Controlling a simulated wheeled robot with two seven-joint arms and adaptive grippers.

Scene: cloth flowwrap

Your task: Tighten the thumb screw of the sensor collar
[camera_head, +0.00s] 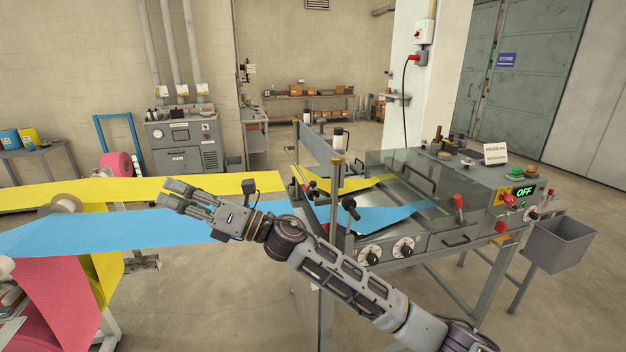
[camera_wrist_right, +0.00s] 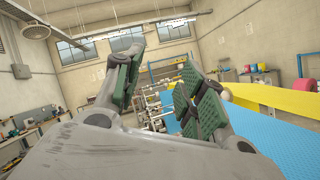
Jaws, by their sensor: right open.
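My right gripper (camera_head: 164,193) is open and empty, reaching from the lower right across the yellow web (camera_head: 130,190) and blue web (camera_head: 120,236). In the right wrist view its two green-padded fingers (camera_wrist_right: 160,78) stand apart with nothing between them. A grey upright post (camera_head: 338,180) rises at the machine's infeed, to the right of the gripper. A dark knob-like part (camera_head: 350,207) sits beside the post. I cannot tell whether it belongs to the sensor collar, and I cannot make out the thumb screw. My left gripper is not in view.
A grey bin (camera_head: 560,245) is at the far right. A pink roll (camera_head: 45,300) is at the lower left.

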